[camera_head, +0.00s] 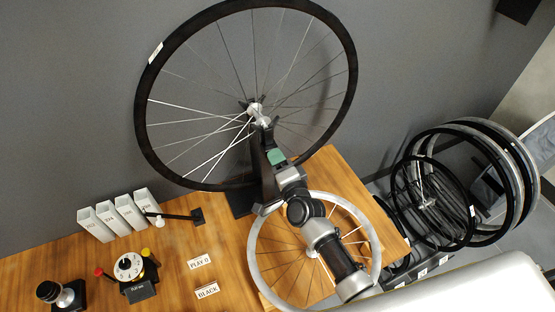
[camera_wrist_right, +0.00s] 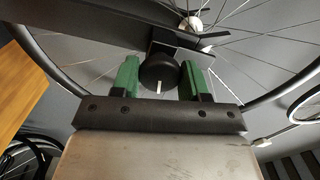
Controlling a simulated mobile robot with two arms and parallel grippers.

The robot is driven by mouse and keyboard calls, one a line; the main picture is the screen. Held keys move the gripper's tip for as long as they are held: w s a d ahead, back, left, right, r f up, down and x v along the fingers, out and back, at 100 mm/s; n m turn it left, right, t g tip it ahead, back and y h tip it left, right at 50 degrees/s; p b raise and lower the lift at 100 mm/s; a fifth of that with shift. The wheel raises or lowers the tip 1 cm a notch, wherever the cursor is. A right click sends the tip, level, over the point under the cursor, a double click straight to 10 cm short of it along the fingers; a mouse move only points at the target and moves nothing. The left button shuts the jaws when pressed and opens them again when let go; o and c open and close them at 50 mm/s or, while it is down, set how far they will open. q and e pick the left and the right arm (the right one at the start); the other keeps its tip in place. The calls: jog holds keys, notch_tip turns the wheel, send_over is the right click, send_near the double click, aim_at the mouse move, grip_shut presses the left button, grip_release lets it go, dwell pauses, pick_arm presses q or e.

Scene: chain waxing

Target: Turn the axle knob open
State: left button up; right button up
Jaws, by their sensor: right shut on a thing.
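A large spoked wheel (camera_head: 141,110) with a dark rim stands upright on a black stand (camera_head: 240,202) at the back of the wooden table. In the head view my right gripper (camera_head: 276,157), with green fingers, is at the stand just below the hub (camera_head: 257,110). In the right wrist view the black round axle knob (camera_wrist_right: 157,70) with a white mark is between the two green fingers of my right gripper (camera_wrist_right: 160,63), which is shut on it. The mark points toward the gripper's palm. The knob is hidden in the head view. My left gripper is not in view.
A second wheel (camera_head: 256,262) with a pale rim lies on the table (camera_head: 340,165) under my right arm. White boxes (camera_head: 120,212), a dial device (camera_head: 128,267), labels and a small dark-topped device (camera_head: 62,294) are at left. Several wheels (camera_head: 440,190) stand on the right.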

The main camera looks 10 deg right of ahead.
jog(key=shift+n+p, duration=1.6)
jog(key=shift+n, duration=6.2)
jog(key=o, duration=0.9)
jog(key=s+d+b, duration=0.1)
jog(key=s+d, duration=0.1)
jog(key=s, duration=0.8)
jog(key=shift+s, duration=0.3)
